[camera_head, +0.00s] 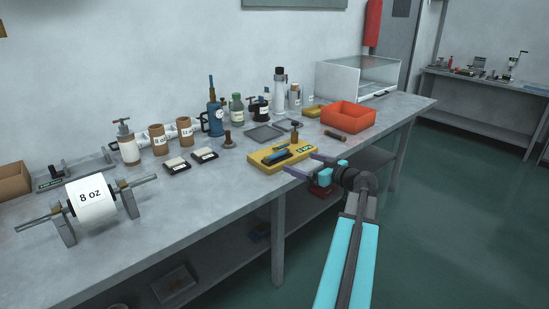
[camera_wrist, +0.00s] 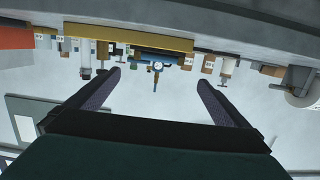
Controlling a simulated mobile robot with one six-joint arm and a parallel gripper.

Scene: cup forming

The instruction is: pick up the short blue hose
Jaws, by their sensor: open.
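A short blue hose (camera_head: 278,155) lies on a yellow tray (camera_head: 257,160) near the front edge of the workbench. A dark piece lies beside it. My gripper (camera_head: 308,165) is open and empty, just to the right of the tray, its two purple-grey fingers spread and pointing toward it. In the wrist view, which is upside down, my gripper's fingers (camera_wrist: 158,78) are wide apart with nothing between them. The yellow tray (camera_wrist: 110,34) shows beyond them as a band, with a blue strip along it that looks like the hose (camera_wrist: 172,55).
An orange-red bin (camera_head: 348,116) stands right of the tray, with a dark cylinder (camera_head: 336,136) in front. A grey tray (camera_head: 265,133), a small brown-handled tool (camera_head: 295,132) and several bottles stand behind. An 8 oz roll (camera_head: 92,204) sits on a stand at left.

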